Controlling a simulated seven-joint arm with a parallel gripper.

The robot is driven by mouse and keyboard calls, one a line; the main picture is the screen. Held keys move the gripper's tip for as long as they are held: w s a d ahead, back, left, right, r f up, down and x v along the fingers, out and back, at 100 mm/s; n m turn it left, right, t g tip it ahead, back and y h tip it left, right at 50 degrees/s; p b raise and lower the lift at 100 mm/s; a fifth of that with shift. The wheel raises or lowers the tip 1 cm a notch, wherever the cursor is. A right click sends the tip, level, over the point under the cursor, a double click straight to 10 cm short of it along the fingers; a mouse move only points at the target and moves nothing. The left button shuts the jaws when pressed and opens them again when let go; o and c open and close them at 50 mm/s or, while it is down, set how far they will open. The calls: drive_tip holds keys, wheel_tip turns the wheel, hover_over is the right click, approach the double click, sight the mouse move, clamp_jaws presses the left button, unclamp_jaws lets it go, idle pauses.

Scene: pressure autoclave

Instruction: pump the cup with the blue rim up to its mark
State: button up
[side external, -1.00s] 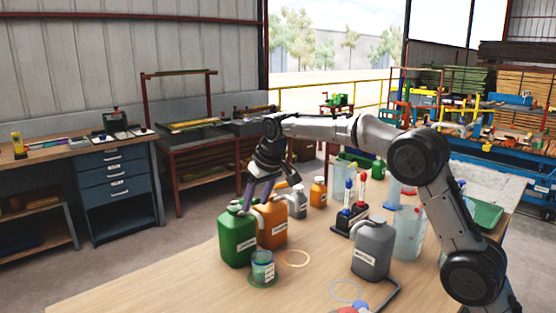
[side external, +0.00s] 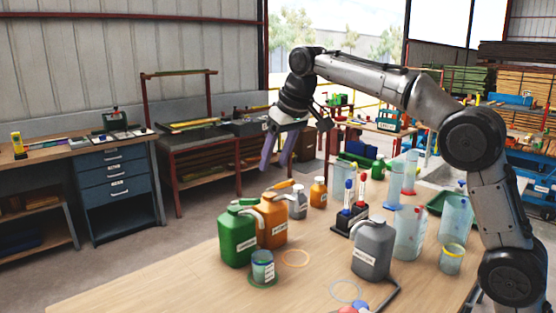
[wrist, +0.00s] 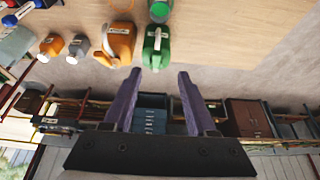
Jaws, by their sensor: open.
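The cup with the blue rim (side external: 262,269) stands upright on a green ring (side external: 253,284) in front of the green jug (side external: 238,243). It looks clear with a greenish-blue tint and a pale label; its level and mark are too small to tell. The green jug has a pump top with a spout on the cup's side. In the wrist view the green jug (wrist: 156,47) is just beyond the fingertips, with the cup (wrist: 160,10) partly cut off at the top edge. My gripper (side external: 277,160) is open and empty, raised above and behind the jugs, touching nothing.
An orange jug (side external: 272,231) stands beside the green one, with small grey (side external: 298,206) and orange (side external: 318,193) bottles behind. A grey jug (side external: 372,249), a rack (side external: 347,222) and several clear vessels stand right. An orange ring (side external: 296,258) lies empty; the front left table is clear.

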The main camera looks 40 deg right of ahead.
drive_tip(key=shift+s+a+f, duration=0.15)
drive_tip(key=shift+s+f, duration=0.05)
drive_tip(key=shift+s, duration=0.3)
